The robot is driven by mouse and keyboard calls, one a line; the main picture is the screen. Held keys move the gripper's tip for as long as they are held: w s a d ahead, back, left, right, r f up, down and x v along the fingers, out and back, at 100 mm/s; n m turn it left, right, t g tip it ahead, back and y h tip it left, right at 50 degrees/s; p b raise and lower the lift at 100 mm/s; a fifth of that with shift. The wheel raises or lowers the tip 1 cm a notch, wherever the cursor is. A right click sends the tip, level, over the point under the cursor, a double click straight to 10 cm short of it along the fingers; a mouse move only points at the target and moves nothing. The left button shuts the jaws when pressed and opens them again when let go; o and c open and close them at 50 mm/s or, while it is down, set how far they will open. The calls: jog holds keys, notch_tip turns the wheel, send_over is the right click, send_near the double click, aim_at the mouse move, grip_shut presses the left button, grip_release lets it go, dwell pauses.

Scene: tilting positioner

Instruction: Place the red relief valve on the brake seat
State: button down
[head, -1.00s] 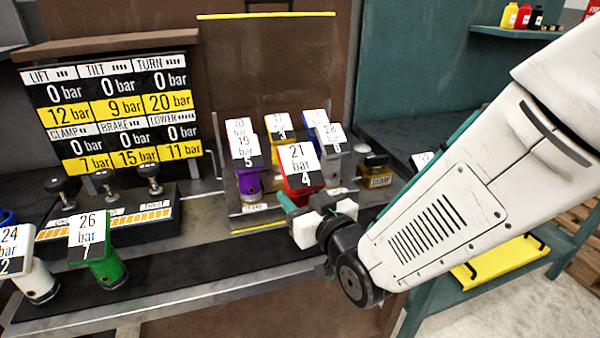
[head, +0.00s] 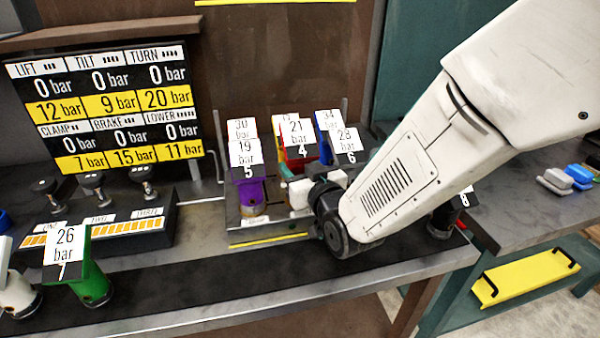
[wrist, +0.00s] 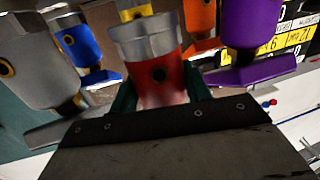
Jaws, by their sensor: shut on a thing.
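The red relief valve (head: 292,160) carries a tag reading 21 bar, 4. My gripper (head: 306,172) is shut on it from the front, among the other valves on the rack. The seat labels are too small or covered to read, so I cannot tell which is the brake seat.
The purple valve (head: 252,193) stands close left, and the grey valve tagged 28 bar (head: 346,143) close right. A blue valve (wrist: 78,42) is behind. The pressure board (head: 105,108) shows BRAKE 0 over 15 bar. A green valve (head: 92,275) stands front left on the black mat.

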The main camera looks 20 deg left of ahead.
jog(key=shift+w+a, duration=0.25)
jog(key=shift+w, duration=0.25)
jog(key=shift+w+f, duration=0.15)
jog(key=shift+f, duration=1.55)
jog(key=shift+f, duration=0.2)
jog(key=c, duration=0.7)
grip_release()
jog(key=shift+r, duration=0.1)
